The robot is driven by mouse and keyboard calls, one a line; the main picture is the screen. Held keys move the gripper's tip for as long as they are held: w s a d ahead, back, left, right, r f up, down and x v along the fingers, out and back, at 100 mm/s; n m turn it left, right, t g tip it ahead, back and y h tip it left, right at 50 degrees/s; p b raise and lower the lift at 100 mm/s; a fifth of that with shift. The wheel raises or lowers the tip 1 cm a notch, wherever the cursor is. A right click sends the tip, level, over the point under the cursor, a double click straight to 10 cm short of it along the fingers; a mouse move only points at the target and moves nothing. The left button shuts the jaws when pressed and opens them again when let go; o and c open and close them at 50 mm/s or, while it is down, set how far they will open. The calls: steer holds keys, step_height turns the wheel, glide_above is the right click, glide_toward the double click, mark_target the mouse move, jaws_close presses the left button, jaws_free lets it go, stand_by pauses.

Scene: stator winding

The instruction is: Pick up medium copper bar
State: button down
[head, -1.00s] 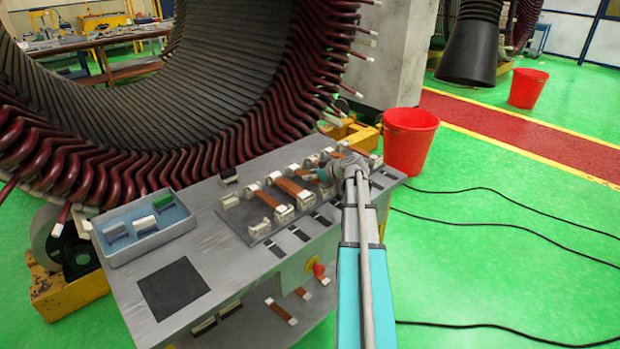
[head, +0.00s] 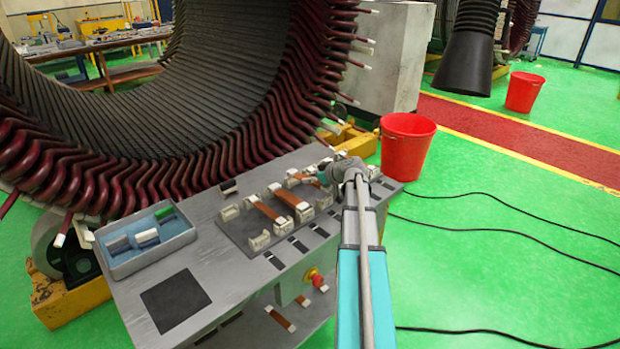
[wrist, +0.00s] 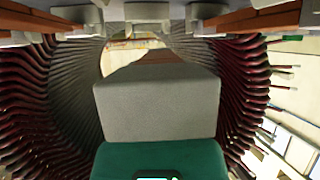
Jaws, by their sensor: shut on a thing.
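In the head view, my gripper (head: 326,177) is low over the far right part of the grey cart top, partly hidden by my wrist. It is shut on a copper bar (head: 305,177) with a pale end. Two other brown copper bars, a left one (head: 266,216) and a right one (head: 292,199), lie in white holders to its left. In the wrist view, brown bar sections show at the top left (wrist: 32,22) and top right (wrist: 258,22), beside pale blocks. The fingertips are hard to make out there, and I cannot tell how high the held bar is.
A blue tray (head: 106,262) with several small blocks stands at the cart's left, near a dark square pad (head: 175,302). The big stator (head: 150,110) with dark red coils rises just behind the cart. A red bucket (head: 407,145) stands at its right. Black cables cross the green floor.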

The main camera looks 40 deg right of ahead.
steer(key=s+r+p, duration=0.4)
steer(key=r, duration=0.1)
steer(key=shift+s+d+r+p, duration=0.1)
steer(key=shift+s+r+p, duration=0.05)
steer(key=shift+r+p, duration=0.2)
steer(key=s+r+p, duration=0.3)
steer(key=s, duration=0.6)
steer(key=shift+d+r+p, duration=0.25)
steer(key=shift+d+p, duration=0.05)
steer(key=shift+d, duration=0.1)
steer(key=shift+s+d, duration=0.1)
steer(key=shift+s, duration=0.05)
